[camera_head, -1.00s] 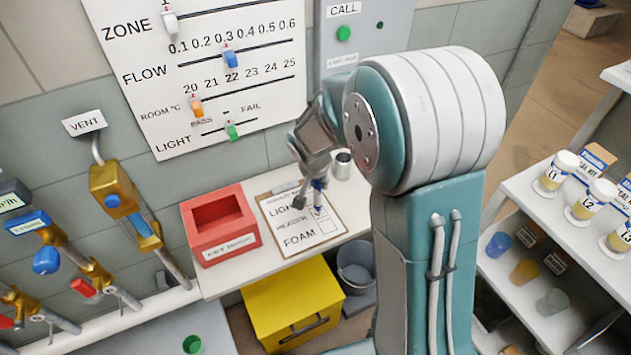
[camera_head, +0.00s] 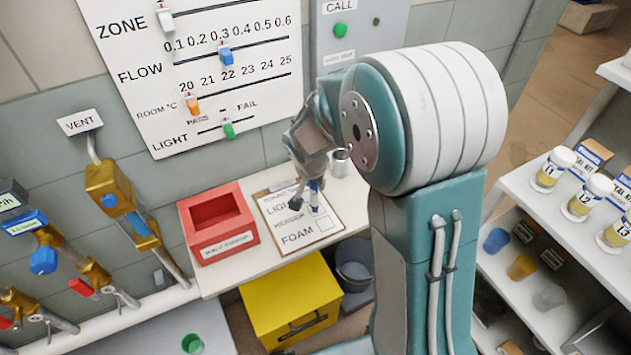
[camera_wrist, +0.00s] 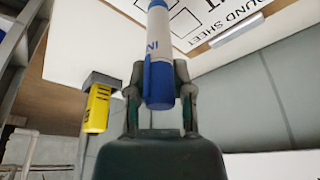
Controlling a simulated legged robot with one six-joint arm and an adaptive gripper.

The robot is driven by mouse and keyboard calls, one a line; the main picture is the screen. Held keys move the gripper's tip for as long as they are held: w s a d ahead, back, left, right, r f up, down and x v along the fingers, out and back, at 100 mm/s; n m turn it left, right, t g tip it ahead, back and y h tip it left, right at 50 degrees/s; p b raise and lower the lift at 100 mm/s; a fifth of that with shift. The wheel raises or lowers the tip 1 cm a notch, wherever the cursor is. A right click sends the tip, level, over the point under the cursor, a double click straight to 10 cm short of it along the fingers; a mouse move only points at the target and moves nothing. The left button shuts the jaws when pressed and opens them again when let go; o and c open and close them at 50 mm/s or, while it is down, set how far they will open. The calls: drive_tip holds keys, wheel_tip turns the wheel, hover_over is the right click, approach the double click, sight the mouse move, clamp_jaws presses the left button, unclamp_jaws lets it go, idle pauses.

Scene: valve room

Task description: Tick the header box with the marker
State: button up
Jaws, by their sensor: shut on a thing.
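A clipboard (camera_head: 328,234) with a white sheet lies on the white bench. The sheet has rows for LIGHT, HEADER and FOAM with boxes on the right; the FOAM box shows empty. My gripper (camera_head: 308,190) is above the upper part of the sheet, shut on a blue and white marker (camera_head: 316,187). In the wrist view the marker (camera_wrist: 159,60) stands between both fingers, its blue end towards my palm. The marker and gripper cover the header box area in the head view, so I cannot tell whether the tip touches the paper.
A red open box (camera_head: 218,228) stands left of the clipboard. A metal cup (camera_head: 340,163) stands behind it on the right. A yellow bin (camera_head: 290,300) and a grey bucket (camera_head: 354,272) are below the bench. A board with sliders (camera_head: 200,70) hangs behind.

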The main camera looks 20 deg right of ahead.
drive_tip(key=shift+r, duration=4)
drive_tip(key=shift+s, duration=0.1)
